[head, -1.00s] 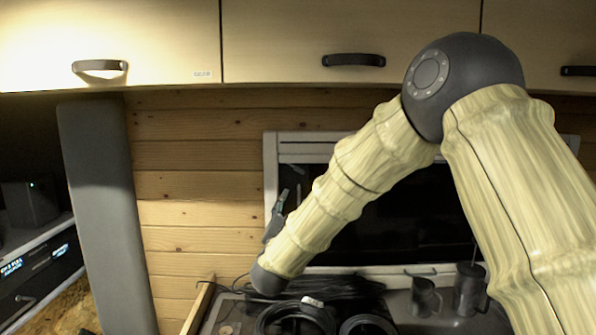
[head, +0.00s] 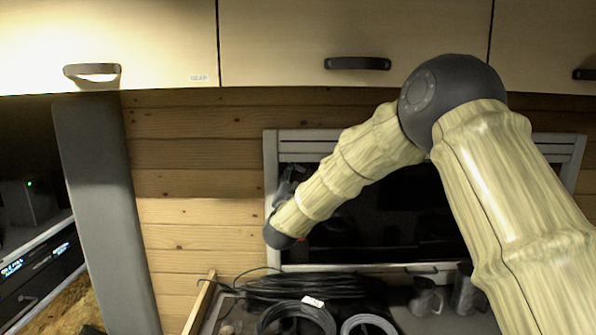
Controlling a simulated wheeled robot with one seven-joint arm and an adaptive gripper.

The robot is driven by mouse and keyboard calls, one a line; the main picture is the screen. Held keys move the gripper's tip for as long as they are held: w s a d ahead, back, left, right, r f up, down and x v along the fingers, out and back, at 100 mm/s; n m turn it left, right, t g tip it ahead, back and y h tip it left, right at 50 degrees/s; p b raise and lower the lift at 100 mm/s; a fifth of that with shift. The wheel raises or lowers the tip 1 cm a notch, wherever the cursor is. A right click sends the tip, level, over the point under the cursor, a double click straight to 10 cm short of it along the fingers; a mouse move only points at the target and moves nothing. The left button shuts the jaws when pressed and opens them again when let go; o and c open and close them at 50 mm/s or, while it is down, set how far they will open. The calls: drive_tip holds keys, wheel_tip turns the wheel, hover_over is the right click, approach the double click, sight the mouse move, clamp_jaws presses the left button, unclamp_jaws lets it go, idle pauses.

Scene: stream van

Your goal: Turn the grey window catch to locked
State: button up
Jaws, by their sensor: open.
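The window (head: 269,160) has a pale grey frame around dark glass, set in the wooden wall. My gripper (head: 289,178) is small and dark in this view, at the left side of the window, partly behind my padded arm. Its jaws are open and I see nothing held in them. I cannot pick out the grey catch for certain. A small grey fitting (head: 421,269) sits on the bottom rail of the frame, right of centre. The left part of the frame and glass is partly covered by my gripper and wrist.
Overhead cabinets (head: 290,45) with dark handles run above the window. On the counter below are coiled black cables (head: 297,317) and metal mugs (head: 426,297). A grey upright panel (head: 105,210) and rack equipment (head: 35,270) stand at the left.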

drive_tip(key=shift+w+d+r, duration=0.1)
drive_tip(key=shift+w, duration=0.3)
drive_tip(key=c, duration=0.7)
drive_tip(key=shift+c, duration=0.2)
drive_tip(key=n+b, duration=0.1)
drive_tip(key=n+y+b, duration=0.1)
drive_tip(key=n, duration=0.1)
drive_tip(key=n+y+b, duration=0.1)
drive_tip(key=shift+d+f+n+t, duration=0.1)
drive_tip(key=shift+f+n+t, duration=0.2)
drive_tip(key=shift+t, duration=0.1)
drive_tip(key=shift+d+r+n+y+b, duration=0.1)
drive_tip(key=shift+n+y+b, duration=0.45)
drive_tip(key=shift+n, duration=0.3)
drive_tip(key=shift+d+r+n+y+b, duration=0.1)
drive_tip(key=shift+n+y+b, duration=0.45)
drive_tip(key=shift+n, duration=0.3)
